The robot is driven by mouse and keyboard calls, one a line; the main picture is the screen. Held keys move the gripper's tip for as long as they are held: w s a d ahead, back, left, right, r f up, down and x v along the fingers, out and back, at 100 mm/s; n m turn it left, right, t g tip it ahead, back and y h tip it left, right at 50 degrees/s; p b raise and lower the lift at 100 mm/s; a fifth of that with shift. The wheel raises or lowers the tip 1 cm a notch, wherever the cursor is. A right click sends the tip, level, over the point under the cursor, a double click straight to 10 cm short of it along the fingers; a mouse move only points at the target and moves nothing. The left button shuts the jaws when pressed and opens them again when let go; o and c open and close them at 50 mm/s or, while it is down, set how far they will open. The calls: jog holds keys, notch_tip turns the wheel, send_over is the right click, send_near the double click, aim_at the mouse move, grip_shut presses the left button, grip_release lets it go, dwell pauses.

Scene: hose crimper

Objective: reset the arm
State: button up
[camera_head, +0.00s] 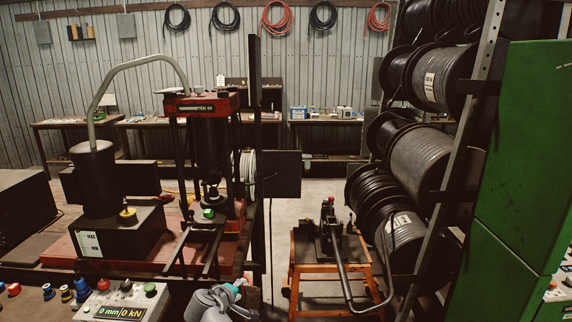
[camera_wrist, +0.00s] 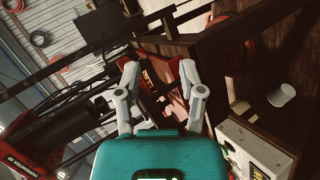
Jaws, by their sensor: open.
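My gripper (camera_wrist: 160,75) is open in the wrist view, its two grey fingers spread apart with nothing held between them. Its teal body fills the bottom middle of that view. In the head view, the grey end of my arm (camera_head: 215,300) shows at the bottom middle, just right of the control box (camera_head: 122,303) and in front of the crimper bench. The fingertips are hard to make out there. The crimper (camera_head: 208,105), a red and black press, stands behind it. The control box also shows at the lower right of the wrist view (camera_wrist: 250,152).
An orange cart (camera_head: 330,268) with a long-levered tool stands to the right. Hose reels (camera_head: 420,150) fill a rack beside a green cabinet (camera_head: 525,170). Coloured fittings (camera_head: 65,293) lie at lower left. Open floor shows between bench and cart.

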jog(key=s+d+f+m+g, duration=0.1)
jog(key=d+f+m+g, duration=0.2)
jog(key=d, duration=0.6)
jog(key=s+d+f+m+g, duration=0.1)
jog(key=d+f+m+g, duration=0.2)
jog(key=d, duration=0.6)
jog(key=s+d+f+m+g+y, duration=0.3)
jog(key=s+d, duration=0.6)
jog(key=d, duration=0.3)
jog(key=m+g+y, duration=0.1)
jog(key=m+g, duration=0.1)
jog(key=m, duration=0.1)
jog(key=shift+s+d+f, duration=0.15)
jog(key=shift+s+d, duration=0.05)
jog(key=shift+s, duration=0.2)
